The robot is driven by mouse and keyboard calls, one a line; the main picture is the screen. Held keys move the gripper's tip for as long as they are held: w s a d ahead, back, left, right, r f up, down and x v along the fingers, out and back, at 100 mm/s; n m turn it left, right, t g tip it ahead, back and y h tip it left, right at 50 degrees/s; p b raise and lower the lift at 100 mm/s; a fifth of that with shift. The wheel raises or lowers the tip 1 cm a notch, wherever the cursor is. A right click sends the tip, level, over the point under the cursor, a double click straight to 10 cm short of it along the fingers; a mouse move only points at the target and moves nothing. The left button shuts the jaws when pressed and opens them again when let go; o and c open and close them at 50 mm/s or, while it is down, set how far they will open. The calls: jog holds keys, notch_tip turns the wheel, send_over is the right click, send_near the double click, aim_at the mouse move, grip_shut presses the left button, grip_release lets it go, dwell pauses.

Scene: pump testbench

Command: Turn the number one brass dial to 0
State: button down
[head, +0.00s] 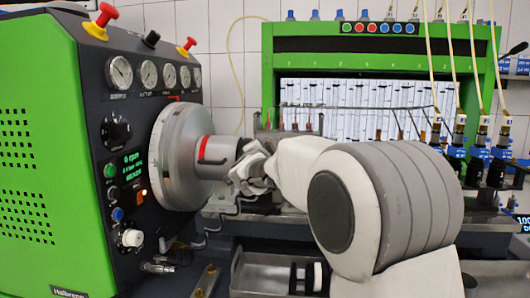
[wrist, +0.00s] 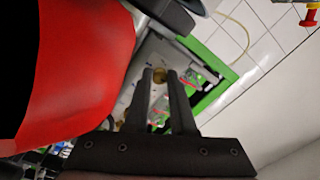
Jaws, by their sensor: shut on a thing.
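In the wrist view, a small round brass dial (wrist: 160,76) sits between the tips of my gripper (wrist: 160,78). The two dark fingers are shut on it, one at each side. Its number and its setting cannot be read. In the head view my arm reaches in from the lower right toward the large silver wheel. My gripper's fingertips and the brass dial cannot be made out there.
A green test bench (head: 40,150) with gauges and knobs stands at the left, beside the silver wheel (head: 178,150). A green frame (head: 268,60) holds glass tubes behind my arm. Injectors with hoses stand at the right. A large red part (wrist: 75,65) is close in the wrist view.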

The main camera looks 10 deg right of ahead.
jog(key=shift+m, duration=0.4)
jog(key=c, duration=1)
grip_release()
jog(key=p+v, duration=0.1)
jog(key=v, duration=1.6)
jog(key=shift+s+a, duration=0.1)
jog(key=shift+s, duration=0.1)
jog(key=shift+r, duration=0.1)
